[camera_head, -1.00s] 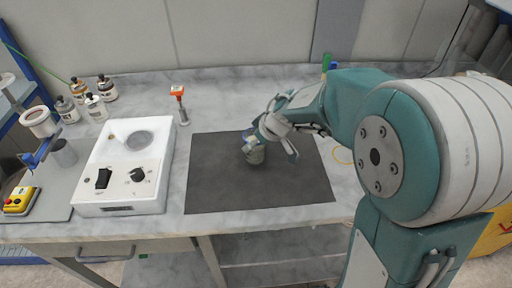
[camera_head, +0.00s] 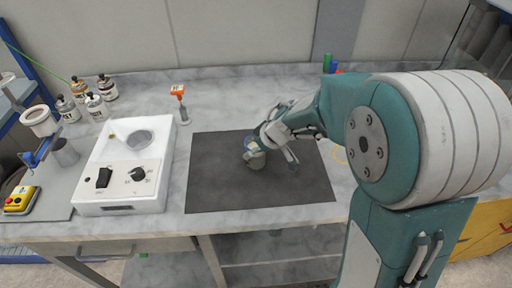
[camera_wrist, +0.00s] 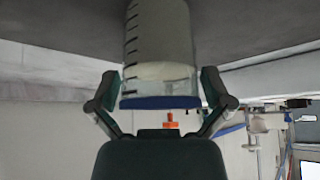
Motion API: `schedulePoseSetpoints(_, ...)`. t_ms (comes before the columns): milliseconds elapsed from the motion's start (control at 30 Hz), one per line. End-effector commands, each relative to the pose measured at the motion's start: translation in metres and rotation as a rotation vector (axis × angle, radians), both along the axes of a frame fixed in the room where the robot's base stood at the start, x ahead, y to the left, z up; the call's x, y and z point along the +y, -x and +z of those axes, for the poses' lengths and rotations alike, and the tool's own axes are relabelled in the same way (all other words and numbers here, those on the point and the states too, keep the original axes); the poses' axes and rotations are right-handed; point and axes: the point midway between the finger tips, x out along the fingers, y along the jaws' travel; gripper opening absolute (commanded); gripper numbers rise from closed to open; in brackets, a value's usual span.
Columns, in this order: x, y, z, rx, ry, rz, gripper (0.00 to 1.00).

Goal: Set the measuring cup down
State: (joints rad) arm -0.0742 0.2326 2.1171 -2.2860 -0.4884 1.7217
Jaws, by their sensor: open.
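The measuring cup (camera_head: 257,161) is a small clear cup on the dark mat (camera_head: 220,180), partly hidden by my gripper (camera_head: 271,150) in the head view. In the wrist view the cup (camera_wrist: 160,55) shows black graduation marks, a blue edge and pale contents; its far end is cut off by the frame. My gripper (camera_wrist: 160,92) is open, with one finger on each side of the cup near the blue edge. A small gap shows beside each finger. I cannot tell whether the cup's whole base rests on the mat.
A white hotplate-like device (camera_head: 121,180) with knobs stands left of the mat. An orange-topped tool (camera_head: 179,100) stands behind. Several small bottles (camera_head: 95,105) are at the back left. The mat's left part and front are clear.

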Motion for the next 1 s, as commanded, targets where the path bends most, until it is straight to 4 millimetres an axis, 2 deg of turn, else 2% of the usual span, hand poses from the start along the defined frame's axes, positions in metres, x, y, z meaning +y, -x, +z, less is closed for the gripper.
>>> schedulePoseSetpoints(167,-0.006,0.005,0.014,-0.004,-0.001,0.000,1.00)
schedulePoseSetpoints(500,-0.033,0.031,0.073,-0.005,-0.001,-0.001,1.00)
schedulePoseSetpoints(700,-0.043,0.043,0.097,-0.002,-0.003,0.001,1.00)
schedulePoseSetpoints(867,-0.045,0.045,0.106,-0.018,-0.009,-0.002,1.00)
schedulePoseSetpoints(1000,-0.040,0.034,0.129,-0.153,-0.049,-0.035,1.00)
